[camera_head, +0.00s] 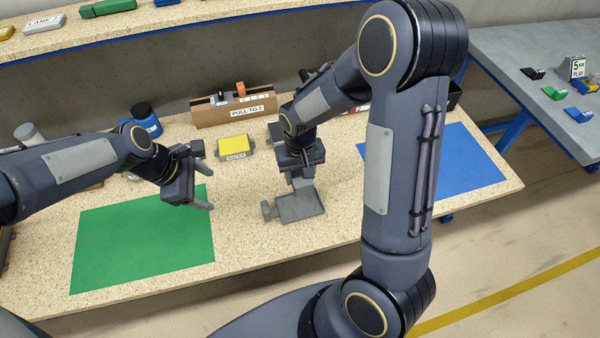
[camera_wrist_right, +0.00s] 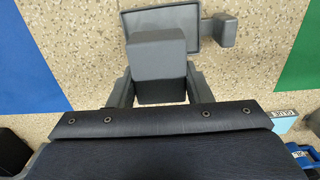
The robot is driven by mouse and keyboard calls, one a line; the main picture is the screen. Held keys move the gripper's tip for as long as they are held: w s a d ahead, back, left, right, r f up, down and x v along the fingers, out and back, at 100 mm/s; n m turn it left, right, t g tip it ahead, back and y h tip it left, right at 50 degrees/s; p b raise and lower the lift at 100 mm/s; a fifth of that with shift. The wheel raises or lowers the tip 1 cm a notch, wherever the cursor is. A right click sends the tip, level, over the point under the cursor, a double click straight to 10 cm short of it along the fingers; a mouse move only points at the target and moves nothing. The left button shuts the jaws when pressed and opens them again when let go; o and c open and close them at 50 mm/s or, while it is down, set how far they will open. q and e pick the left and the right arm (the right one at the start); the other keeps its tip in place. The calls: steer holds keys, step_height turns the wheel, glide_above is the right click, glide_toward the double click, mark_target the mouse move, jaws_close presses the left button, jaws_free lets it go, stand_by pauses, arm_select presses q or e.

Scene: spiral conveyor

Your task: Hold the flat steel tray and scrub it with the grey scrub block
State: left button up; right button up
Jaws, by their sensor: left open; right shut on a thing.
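The flat grey steel tray (camera_head: 306,209) lies on the speckled bench between the green and blue mats, with its grip tab (camera_head: 267,210) pointing left. It also shows in the right wrist view (camera_wrist_right: 189,18), with the tab (camera_wrist_right: 222,31) at its right. My right gripper (camera_head: 301,182) points down over the tray's far part, shut on the grey scrub block (camera_wrist_right: 157,58). The block overlaps the tray in the wrist view; I cannot tell whether they touch. My left gripper (camera_head: 207,181) is open and empty above the green mat's right edge, left of the tab and apart from it.
A green mat (camera_head: 140,245) lies at left and a blue mat (camera_head: 460,165) at right. Behind stand a yellow block (camera_head: 235,145), a wooden stand (camera_head: 215,113) and a blue can (camera_head: 146,122). Bare bench (camera_head: 240,235) lies between the green mat and the tray.

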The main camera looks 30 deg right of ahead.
steer(key=shift+f, duration=0.25)
arm_select(q)
steer(key=d+f+n+b, duration=0.1)
steer(key=d+f+b, duration=0.2)
steer(key=f, duration=0.3)
steer(key=d+f+b, duration=0.3)
steer(key=d+f, duration=0.1)
steer(key=f, duration=0.2)
steer(key=s+d+f+n+g+b, duration=0.1)
steer(key=d+f+b, duration=0.1)
steer(key=d+f, duration=0.2)
steer(key=shift+d+f+n+y+b, duration=0.15)
steer(key=shift+f+b, duration=0.05)
steer(key=shift+f, duration=0.45)
steer(key=shift+d+f+n+y+b, duration=0.15)
steer(key=shift+f+b, duration=0.05)
steer(key=shift+f, duration=0.4)
arm_select(e)
step_height(320, 180, down, 8)
steer(key=shift+f, duration=0.2)
arm_select(q)
steer(key=c, duration=1.4)
steer(key=o, duration=1.4)
steer(key=shift+r, duration=0.1)
arm_select(e)
steer(key=shift+r, duration=0.1)
